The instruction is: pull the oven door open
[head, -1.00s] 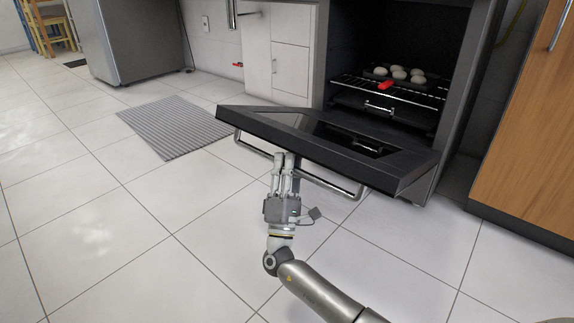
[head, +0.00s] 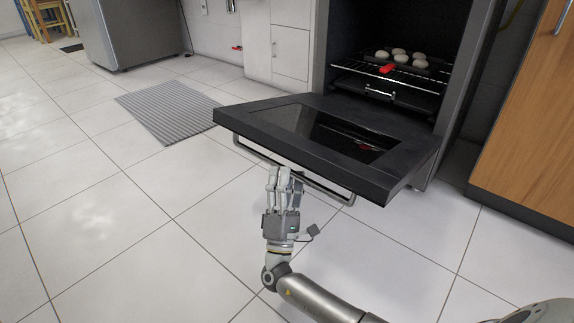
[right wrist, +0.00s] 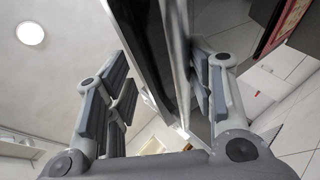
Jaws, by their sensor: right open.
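The dark oven door (head: 250,117) is hinged at the bottom and folded far down, close to level, with its glass facing up. Its metal handle (head: 328,192) runs along the outer edge. My right gripper (head: 280,178) is open at the handle, below the door's front edge. In the right wrist view, the door's edge (right wrist: 148,45) and a bright bar lie between the spread fingers (right wrist: 160,95). Whether a finger touches the handle, I cannot tell. My left gripper is not in view.
Inside the oven (head: 350,50), a tray with several pale round pieces sits on a wire rack (head: 430,83), with a red item at the rack's front. White cabinets (head: 290,52) stand left, a wooden cabinet (head: 530,120) right. The tiled floor is clear around a striped mat (head: 165,115).

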